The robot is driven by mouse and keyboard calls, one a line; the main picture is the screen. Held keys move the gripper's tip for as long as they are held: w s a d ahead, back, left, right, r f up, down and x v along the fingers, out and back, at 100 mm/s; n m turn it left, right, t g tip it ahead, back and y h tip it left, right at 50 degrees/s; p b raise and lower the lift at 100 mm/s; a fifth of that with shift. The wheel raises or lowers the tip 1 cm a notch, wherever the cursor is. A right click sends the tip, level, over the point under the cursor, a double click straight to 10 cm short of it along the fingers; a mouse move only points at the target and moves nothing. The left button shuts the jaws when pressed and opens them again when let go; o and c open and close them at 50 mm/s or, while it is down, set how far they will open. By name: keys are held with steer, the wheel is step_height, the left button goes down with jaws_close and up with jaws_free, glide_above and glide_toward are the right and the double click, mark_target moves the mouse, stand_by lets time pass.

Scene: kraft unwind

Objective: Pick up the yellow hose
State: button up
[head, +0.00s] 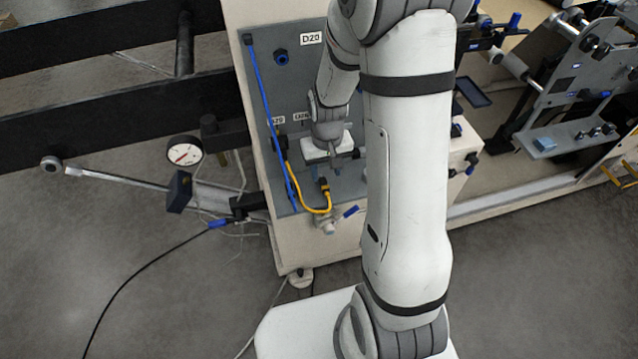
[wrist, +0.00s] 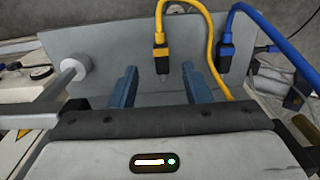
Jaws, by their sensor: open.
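The yellow hose (head: 312,209) hangs in a loop low on the grey panel in the head view, with a black and yellow connector at its right end. In the wrist view the yellow hose (wrist: 206,42) arches at the top and right of centre. Its connector (wrist: 160,46) points down at the panel, beyond the gap between the fingers. My gripper (wrist: 162,75) is open, with two blue-grey fingers apart and nothing between them. In the head view my gripper (head: 335,160) is near the panel, just above the hose's connector; its fingertips are hard to make out there.
A blue hose (head: 270,120) runs down the panel's left side; its black connector (wrist: 226,55) is close right of the yellow one. A round gauge (head: 184,151) and a metal bar (head: 100,176) are left of the cabinet. A grey knob (wrist: 75,68) protrudes at left.

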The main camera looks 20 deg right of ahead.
mark_target(326, 187)
steer(key=shift+s+f+p, duration=0.2)
steer(key=shift+f+p, duration=0.15)
steer(key=shift+f, duration=2.35)
steer(key=shift+c, duration=0.3)
jaws_close()
